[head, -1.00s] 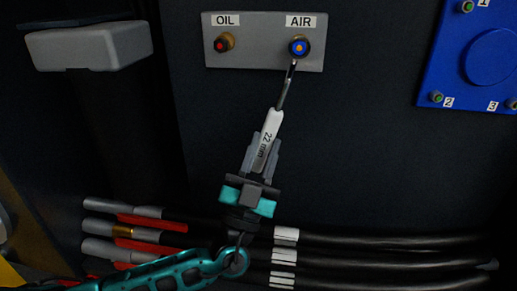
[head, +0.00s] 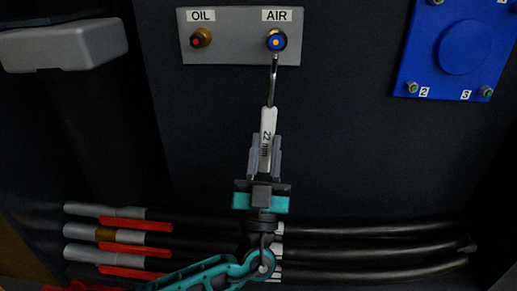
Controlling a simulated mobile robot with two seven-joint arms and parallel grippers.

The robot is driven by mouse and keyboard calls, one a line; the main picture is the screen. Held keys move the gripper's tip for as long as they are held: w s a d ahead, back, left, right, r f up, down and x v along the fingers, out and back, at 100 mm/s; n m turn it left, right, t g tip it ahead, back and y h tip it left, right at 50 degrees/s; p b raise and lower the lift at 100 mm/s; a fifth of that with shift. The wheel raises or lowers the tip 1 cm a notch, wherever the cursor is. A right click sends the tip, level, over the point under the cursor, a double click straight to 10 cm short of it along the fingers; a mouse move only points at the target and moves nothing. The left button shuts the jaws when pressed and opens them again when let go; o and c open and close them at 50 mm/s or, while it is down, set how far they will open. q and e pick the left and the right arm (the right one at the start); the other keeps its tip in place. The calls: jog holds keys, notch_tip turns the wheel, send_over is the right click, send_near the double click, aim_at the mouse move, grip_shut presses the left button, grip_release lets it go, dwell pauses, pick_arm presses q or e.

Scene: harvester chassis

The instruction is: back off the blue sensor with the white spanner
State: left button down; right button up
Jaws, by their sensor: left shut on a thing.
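The blue sensor (head: 276,40) sits under the AIR label on a grey plate (head: 238,50). It has an orange centre. My left gripper (head: 264,168) is shut on the white spanner (head: 267,122), whose handle is marked 22 mm. The spanner's metal shaft points up, and its head is at the lower edge of the blue sensor. I cannot tell whether the head is seated around it. My right gripper is not in view.
A second sensor (head: 201,38) with a red centre sits under the OIL label. A blue panel (head: 455,50) is at upper right and a grey box (head: 64,45) at upper left. Black hoses (head: 370,250) with red parts (head: 140,225) run along the bottom.

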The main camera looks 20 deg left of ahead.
pick_arm(q)
jog(key=shift+w+d+n+g+y, duration=0.2)
jog(key=shift+d+n+y, duration=0.3)
jog(key=shift+n+y, duration=0.45)
jog(key=shift+w+d+n+g+y, duration=0.1)
jog(key=shift+d+n+g+y, duration=0.3)
jog(key=shift+n+y, duration=0.5)
jog(key=shift+d, duration=0.1)
jog(key=shift+w+d+r+n+g+y, duration=0.15)
jog(key=shift+d+n+g+y, duration=0.35)
jog(key=shift+n+y, duration=0.4)
jog(key=shift+w+d+n+g+y, duration=0.2)
jog(key=shift+d+n+g+y, duration=0.3)
jog(key=shift+n+y, duration=0.4)
jog(key=shift+w+d+r+n+g+y, duration=0.15)
jog(key=shift+d+n+g+y, duration=0.25)
jog(key=shift+d+n+y, duration=0.5)
jog(key=shift+a, duration=0.3)
jog(key=shift+w+d+r+n+g+y, duration=0.15)
jog(key=shift+d+n+g+y, duration=0.4)
jog(key=shift+n, duration=0.35)
jog(key=shift+w+d+r+n+g+y, duration=0.2)
jog(key=shift+d+n+g+y, duration=0.35)
jog(key=shift+n, duration=0.3)
jog(key=shift+w+d+r+n+g+y, duration=0.15)
jog(key=shift+d+n+g+y, duration=0.4)
jog(key=shift+n, duration=0.35)
jog(key=shift+a, duration=0.15)
